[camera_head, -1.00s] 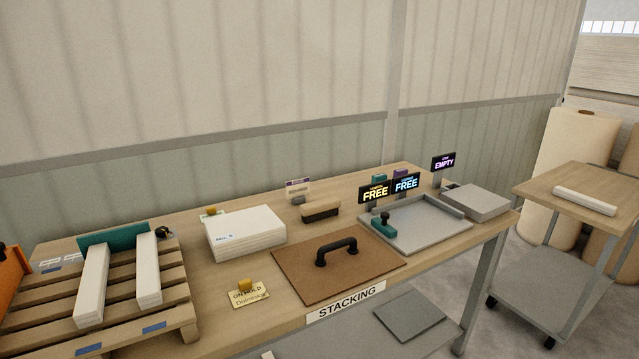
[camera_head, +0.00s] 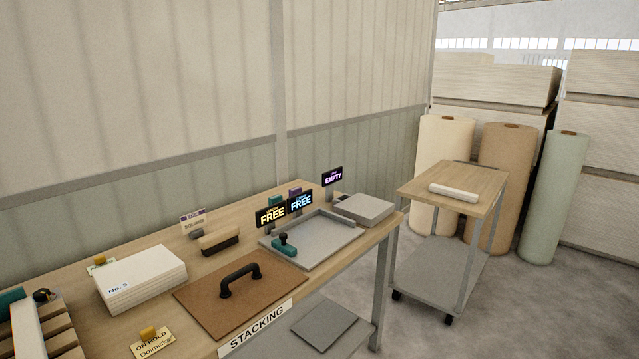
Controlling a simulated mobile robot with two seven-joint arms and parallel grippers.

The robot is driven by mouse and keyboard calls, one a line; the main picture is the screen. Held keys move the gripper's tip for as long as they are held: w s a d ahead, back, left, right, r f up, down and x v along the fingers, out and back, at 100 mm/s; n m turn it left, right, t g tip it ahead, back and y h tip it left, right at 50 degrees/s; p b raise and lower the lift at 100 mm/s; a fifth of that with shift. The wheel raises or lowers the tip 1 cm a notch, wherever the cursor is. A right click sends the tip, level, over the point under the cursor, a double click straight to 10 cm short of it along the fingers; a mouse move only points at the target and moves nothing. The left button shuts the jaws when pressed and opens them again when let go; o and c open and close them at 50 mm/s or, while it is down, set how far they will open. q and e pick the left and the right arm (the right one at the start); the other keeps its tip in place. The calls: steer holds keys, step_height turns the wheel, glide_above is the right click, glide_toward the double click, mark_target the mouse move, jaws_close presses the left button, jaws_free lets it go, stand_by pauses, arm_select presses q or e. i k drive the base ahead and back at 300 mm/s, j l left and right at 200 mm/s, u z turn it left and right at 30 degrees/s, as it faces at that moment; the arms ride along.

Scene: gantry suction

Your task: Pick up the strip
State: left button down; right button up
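A white strip (camera_head: 454,192) lies flat on the wooden top of a small wheeled cart (camera_head: 418,184) at the right. Another white strip (camera_head: 27,328) is partly in view at the far left, on a wooden pallet cut off by the picture's edge. Neither of my grippers shows in the head view.
The stacking table (camera_head: 221,268) holds a white stack (camera_head: 141,280), a brown board with a black handle (camera_head: 241,290), a brush (camera_head: 219,243), a grey tray (camera_head: 340,236) and a grey block (camera_head: 364,208). Large rolls (camera_head: 505,190) stand behind the cart. Grey floor (camera_head: 540,310) is open at lower right.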

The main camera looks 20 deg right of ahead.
mark_target(461, 194)
steer(key=z, duration=1.35)
steer(key=i+l+z, duration=0.25)
steer(key=i, duration=0.65)
steer(key=i+z, duration=0.25)
steer(key=i, duration=0.6)
steer(key=i+l+u, duration=0.15)
steer(key=i, duration=0.5)
steer(key=i+l+u, duration=0.2)
steer(key=i, duration=0.5)
steer(key=i+l+u, duration=0.15)
steer(key=i+u, duration=0.2)
steer(key=i+l+u, duration=0.35)
steer(key=i, duration=0.15)
steer(key=i+l+u, duration=0.15)
steer(key=i, duration=0.2)
